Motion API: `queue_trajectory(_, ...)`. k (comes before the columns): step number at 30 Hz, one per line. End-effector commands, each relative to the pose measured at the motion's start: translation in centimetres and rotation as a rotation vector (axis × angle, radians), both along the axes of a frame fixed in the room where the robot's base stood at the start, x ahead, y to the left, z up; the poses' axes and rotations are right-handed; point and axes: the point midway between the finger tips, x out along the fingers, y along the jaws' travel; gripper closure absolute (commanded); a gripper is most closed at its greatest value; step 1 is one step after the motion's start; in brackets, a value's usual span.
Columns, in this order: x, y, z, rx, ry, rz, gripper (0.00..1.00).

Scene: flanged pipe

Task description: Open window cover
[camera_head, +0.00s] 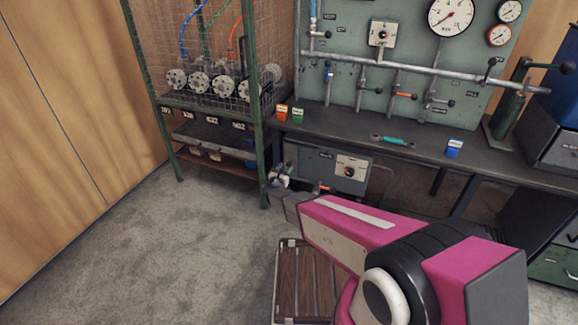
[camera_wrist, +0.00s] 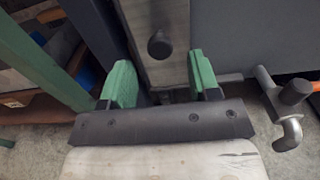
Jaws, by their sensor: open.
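In the wrist view, a pale metal plate with a round black knob (camera_wrist: 160,45) lies just beyond my fingers; it may be the window cover, but I cannot tell for sure. My gripper (camera_wrist: 160,68) is open, with its green finger pads on either side below the knob and nothing between them. In the head view, my gripper (camera_head: 280,178) is small and partly hidden by my arm, beside the left end of a grey box (camera_head: 318,168) under the bench. No window cover shows clearly there.
A bent metal pipe fitting (camera_wrist: 288,125) stands close to my gripper's right. A green rack post (camera_head: 258,100) is close on the left. The dark bench (camera_head: 350,142) is above, and a slatted wooden crate (camera_head: 305,285) lies on the carpet. Open floor is at left.

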Motion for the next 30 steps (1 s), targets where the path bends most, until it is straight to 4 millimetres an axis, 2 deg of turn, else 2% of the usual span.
queue_trajectory(1, 1.1, -0.3, -0.1, 0.001, -0.001, -0.001, 0.44)
queue_trajectory(3, 2.2, -0.7, -0.1, 0.001, 0.0, -0.001, 0.44)
queue_trajectory(9, 4.3, -1.5, 0.0, 0.002, -0.001, -0.001, 0.44)
queue_trajectory(22, 4.9, -1.8, 0.0, 0.001, 0.001, 0.0, 0.44)
queue_trajectory(27, 4.9, -1.8, 0.0, 0.002, 0.0, 0.0, 0.99)
queue_trajectory(30, 4.9, -1.8, 0.0, 0.002, 0.0, -0.001, 1.0)
